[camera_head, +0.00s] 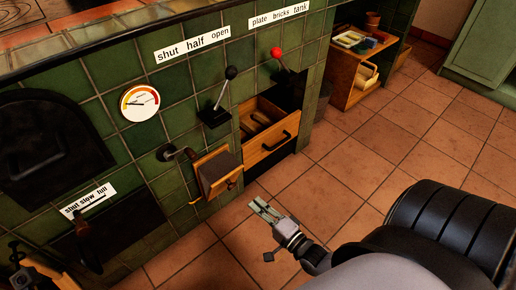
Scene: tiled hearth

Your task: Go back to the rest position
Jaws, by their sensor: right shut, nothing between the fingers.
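My right gripper (267,212) is shut and empty. It is over the terracotta floor, to the right of a small wooden box-like part (217,172) that sticks out from the green tiled hearth, and it looks clear of it. My right arm comes in from the lower right, with a large grey and black link close to the camera.
A wooden drawer (265,138) stands open in the green hearth (180,105). Black-knobbed (231,73) and red-knobbed (276,52) levers, a round gauge (140,103) and a dark oven door (45,145) are on its front. A wooden shelf (347,75) is behind. Tiled floor (400,130) is free at right.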

